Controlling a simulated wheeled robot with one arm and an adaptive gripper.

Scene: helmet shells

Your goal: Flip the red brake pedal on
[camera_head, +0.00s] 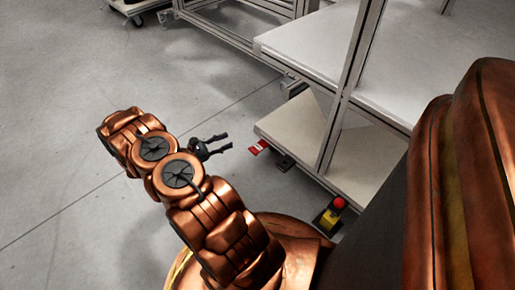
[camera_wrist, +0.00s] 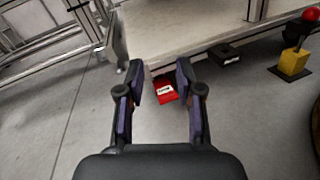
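The red brake pedal (camera_head: 259,146) sticks out low from under the bottom shelf of a shelf cart (camera_head: 290,128). In the wrist view the red pedal (camera_wrist: 165,91) has a white label and shows between the fingers, farther off than the fingertips. My gripper (camera_head: 227,142) is open and empty. In the head view it is left of the pedal, with a gap between them. The wrist view shows both fingers of my gripper (camera_wrist: 157,78) spread apart. Whether the pedal is tilted up or down I cannot tell.
A black pedal (camera_head: 285,163) sits right of the red one, also in the wrist view (camera_wrist: 225,54). A yellow box with a red button (camera_head: 330,215) stands farther right. White shelves on metal posts (camera_head: 345,100) rise above. Grey floor (camera_head: 70,100) is clear at left.

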